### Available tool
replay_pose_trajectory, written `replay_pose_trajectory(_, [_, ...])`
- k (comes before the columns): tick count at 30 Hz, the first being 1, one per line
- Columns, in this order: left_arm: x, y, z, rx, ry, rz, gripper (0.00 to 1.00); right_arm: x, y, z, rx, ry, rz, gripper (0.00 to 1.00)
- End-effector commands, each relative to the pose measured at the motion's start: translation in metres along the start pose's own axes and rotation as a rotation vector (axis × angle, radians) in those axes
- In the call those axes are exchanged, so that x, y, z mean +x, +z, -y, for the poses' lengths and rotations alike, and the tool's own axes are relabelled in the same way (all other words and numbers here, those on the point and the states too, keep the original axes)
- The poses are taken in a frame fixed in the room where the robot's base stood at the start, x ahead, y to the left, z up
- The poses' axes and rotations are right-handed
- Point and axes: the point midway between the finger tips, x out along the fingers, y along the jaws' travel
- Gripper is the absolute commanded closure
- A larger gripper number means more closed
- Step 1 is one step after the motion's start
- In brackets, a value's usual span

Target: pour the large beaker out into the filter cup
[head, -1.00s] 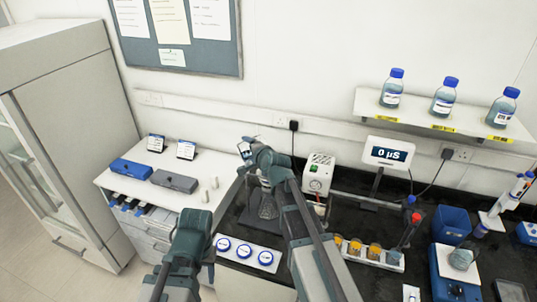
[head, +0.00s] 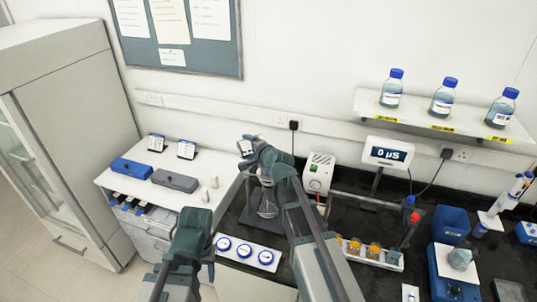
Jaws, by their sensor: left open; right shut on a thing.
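A clear glass flask (head: 267,204) stands at the left end of the black bench, below my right wrist. The filter cup cannot be made out clearly; my arm covers the area above the flask. My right gripper (head: 264,173) is over the flask, shut on a glass vessel that I take to be the large beaker, mostly hidden behind my wrist. Its tilt and contents cannot be read. My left gripper (head: 192,222) is open and apart, low to the left of the flask, its fingertips hard to see.
A white tray with blue-lidded dishes (head: 245,251) lies in front of the flask. A white box with a dial (head: 319,174) stands behind right. A rack of amber jars (head: 372,252) is right of my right arm. A small beaker (head: 460,258) sits on a blue device (head: 455,289).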

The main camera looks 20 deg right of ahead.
Motion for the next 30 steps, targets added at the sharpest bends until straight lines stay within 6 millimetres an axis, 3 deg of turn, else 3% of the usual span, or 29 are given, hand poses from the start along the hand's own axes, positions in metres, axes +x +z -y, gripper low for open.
replay_pose_trajectory(30, [-0.0057, 0.0004, 0.0005, 0.001, 0.0, 0.0, 0.5, -0.0026, -0.0048, 0.0065, 0.113, -0.006, 0.046, 0.8])
